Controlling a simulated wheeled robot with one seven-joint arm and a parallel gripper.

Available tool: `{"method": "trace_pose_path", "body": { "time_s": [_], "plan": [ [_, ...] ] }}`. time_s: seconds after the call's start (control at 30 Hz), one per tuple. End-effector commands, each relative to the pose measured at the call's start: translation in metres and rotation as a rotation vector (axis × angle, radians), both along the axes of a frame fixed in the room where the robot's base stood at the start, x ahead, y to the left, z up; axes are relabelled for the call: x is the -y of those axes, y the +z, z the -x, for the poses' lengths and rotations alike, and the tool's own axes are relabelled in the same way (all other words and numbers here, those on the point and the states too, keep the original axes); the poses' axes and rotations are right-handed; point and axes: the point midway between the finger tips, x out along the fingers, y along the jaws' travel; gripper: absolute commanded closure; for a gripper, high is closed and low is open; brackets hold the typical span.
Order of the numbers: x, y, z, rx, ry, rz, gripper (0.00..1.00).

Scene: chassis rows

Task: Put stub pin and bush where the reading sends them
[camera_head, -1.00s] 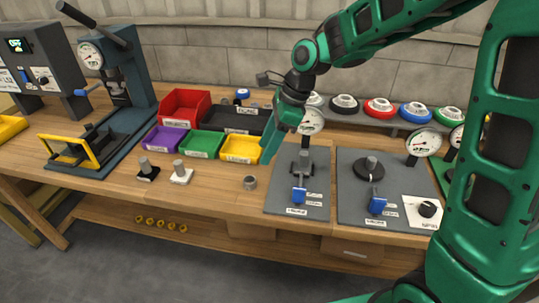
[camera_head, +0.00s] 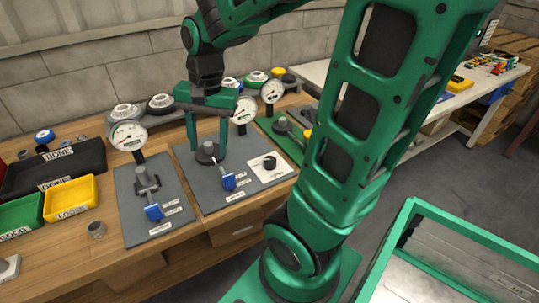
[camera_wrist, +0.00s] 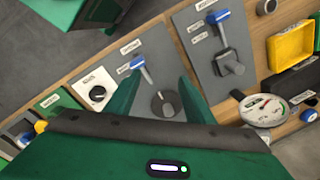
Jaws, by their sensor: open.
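My gripper (camera_head: 207,143) is open over the right grey fixture plate (camera_head: 238,193), its green fingers reaching down at a round black disc (camera_head: 205,158). In the wrist view, a short grey cylinder (camera_wrist: 169,108) stands on the disc, between my spread fingers (camera_wrist: 158,92). I cannot tell whether it is the stub pin. A small hollow grey ring, which looks like the bush (camera_head: 96,229), stands on the wood left of the left plate (camera_head: 150,228). The dial gauges (camera_head: 128,135) show white faces with needles; their readings are too small to tell.
Blue-handled clamps (camera_head: 153,212) stand on both plates. A white card with a black knob (camera_head: 269,163) lies right of the disc. Yellow (camera_head: 70,198), green (camera_head: 22,216) and black (camera_head: 60,166) bins stand at left. Round coloured-top pieces (camera_head: 160,103) line the back shelf.

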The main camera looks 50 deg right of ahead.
Motion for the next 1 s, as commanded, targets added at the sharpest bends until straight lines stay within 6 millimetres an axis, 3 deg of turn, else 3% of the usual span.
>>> {"method": "trace_pose_path", "body": {
  "time_s": [0.1, 0.2, 0.4, 0.6, 1.0],
  "plan": [
    [0.033, 0.001, 0.046, -0.012, 0.120, 0.044, 0.52],
    [0.053, -0.001, 0.082, -0.029, 0.225, 0.068, 0.52],
    [0.072, -0.006, 0.135, -0.059, 0.381, 0.083, 0.52],
    [0.071, -0.009, 0.152, -0.068, 0.438, 0.083, 0.52],
    [0.071, -0.009, 0.151, -0.067, 0.441, 0.083, 0.52]
  ]
}}
